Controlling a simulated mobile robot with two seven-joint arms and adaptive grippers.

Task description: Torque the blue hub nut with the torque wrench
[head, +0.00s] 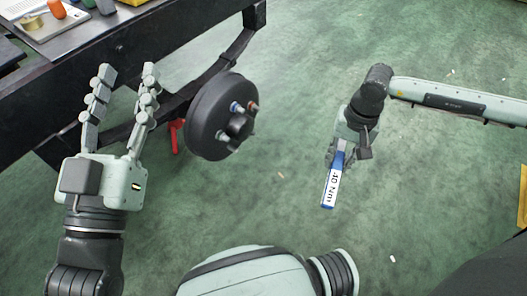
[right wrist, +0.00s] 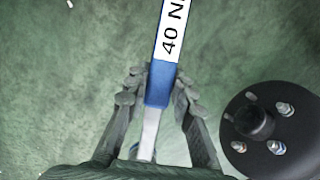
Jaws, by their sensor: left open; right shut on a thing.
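The dark round hub (head: 207,118) hangs at the end of a dark frame in the head view, with several studs and nuts around its centre boss. The blue hub nut (head: 236,107) is on its upper face; it also shows in the right wrist view (right wrist: 277,147). My right gripper (head: 340,163) is shut on the torque wrench (head: 331,188), whose blue-and-white handle reads 40 Nm. The handle also shows in the right wrist view (right wrist: 160,85). The wrench is right of the hub and apart from it; its head is not clearly visible. My left gripper (head: 128,70) is open and empty, left of the hub.
A red stand (head: 174,137) is behind the hub. The green floor between hub and wrench is clear, and a yellow object (head: 523,190) shows at the right edge.

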